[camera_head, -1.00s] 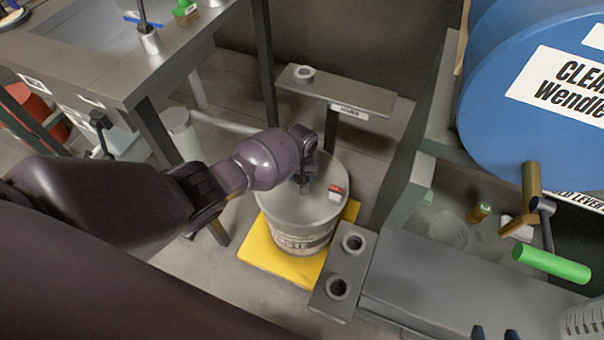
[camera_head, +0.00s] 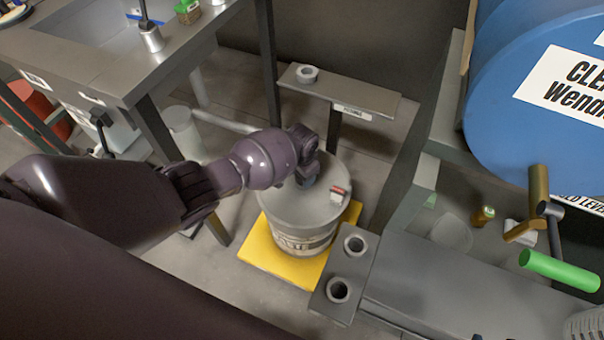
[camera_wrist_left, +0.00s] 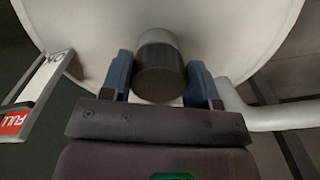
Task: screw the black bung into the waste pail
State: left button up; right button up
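The waste pail (camera_head: 290,210) is a pale drum on a yellow mat (camera_head: 266,258), with a red-and-white tag (camera_head: 339,193) on its lid. My left arm reaches over it from the left, and my left gripper (camera_head: 307,181) points down at the lid. In the left wrist view, the blue fingers of the gripper (camera_wrist_left: 160,82) lie against both sides of the black bung (camera_wrist_left: 158,80), with no clear gap. The bung is upright over a light grey round part of the pail top (camera_wrist_left: 230,35); how deep it sits is hidden. My right gripper is out of view.
A grey block with two ringed holes (camera_head: 345,270) stands right of the pail. A small shelf (camera_head: 350,92) with a ring on it is behind. A workbench (camera_head: 110,75) is at left, a large blue drum (camera_head: 500,100) at right.

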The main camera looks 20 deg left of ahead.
pick_arm(q)
jog(key=o, duration=0.3)
jog(key=shift+d+r+n, duration=0.15)
jog(key=shift+n, duration=0.85)
jog(key=shift+n+p, duration=0.4)
jog(key=shift+n, duration=0.8)
jog(key=n, duration=0.4)
jog(key=shift+d+n, duration=0.15)
jog(key=shift+n, duration=0.15)
jog(key=n, duration=0.4)
jog(key=shift+n+p, duration=0.4)
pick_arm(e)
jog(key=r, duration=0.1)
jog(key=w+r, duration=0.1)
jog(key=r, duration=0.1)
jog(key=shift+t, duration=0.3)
